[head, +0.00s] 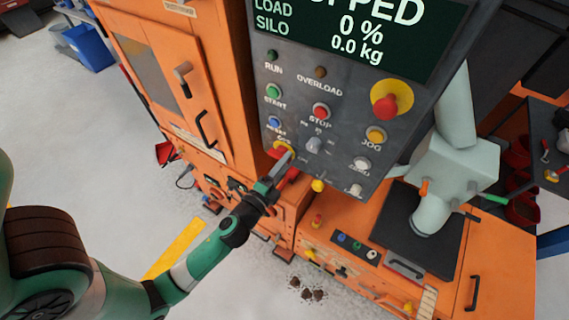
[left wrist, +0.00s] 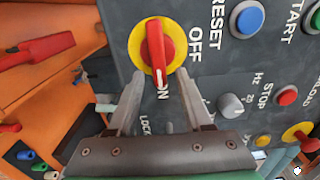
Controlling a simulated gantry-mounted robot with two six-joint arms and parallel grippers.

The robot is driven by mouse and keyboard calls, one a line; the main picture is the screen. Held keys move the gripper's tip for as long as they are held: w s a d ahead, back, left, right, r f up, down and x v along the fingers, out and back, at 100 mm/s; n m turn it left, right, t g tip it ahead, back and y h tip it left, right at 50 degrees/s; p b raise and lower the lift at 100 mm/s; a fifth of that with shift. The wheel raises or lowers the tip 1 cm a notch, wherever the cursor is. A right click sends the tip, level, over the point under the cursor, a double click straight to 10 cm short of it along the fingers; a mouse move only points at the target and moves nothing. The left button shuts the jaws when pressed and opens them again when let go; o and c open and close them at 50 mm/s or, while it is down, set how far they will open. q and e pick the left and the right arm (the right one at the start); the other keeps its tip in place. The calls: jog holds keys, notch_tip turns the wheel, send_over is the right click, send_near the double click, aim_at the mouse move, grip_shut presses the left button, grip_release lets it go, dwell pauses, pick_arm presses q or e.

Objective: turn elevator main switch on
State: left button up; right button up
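The main switch (head: 284,146) is a yellow disc with a red handle at the lower left of the grey control panel. In the left wrist view, the switch (left wrist: 157,45) has OFF beside it and ON below it. The red handle lies along the line toward the ON label, its lower end near that label. My left gripper (head: 279,168) is at the switch in the head view and partly covers it. In the left wrist view, its fingers (left wrist: 158,80) are spread apart on either side of the handle's lower end. I cannot tell whether they touch it. My right gripper is not in view.
The control panel (head: 296,62) has several buttons, a grey knob (head: 314,144) and a red emergency stop (head: 387,105) right of the switch. Its display reads 0 % and 0.0 kg. An orange cabinet (head: 140,22) stands left; an orange bench (head: 330,232) lies below.

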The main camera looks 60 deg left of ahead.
pick_arm(q)
jog(key=b+v, duration=0.4)
jog(key=v, duration=0.7)
jog(key=shift+s, duration=0.3)
jog(key=shift+d, duration=0.15)
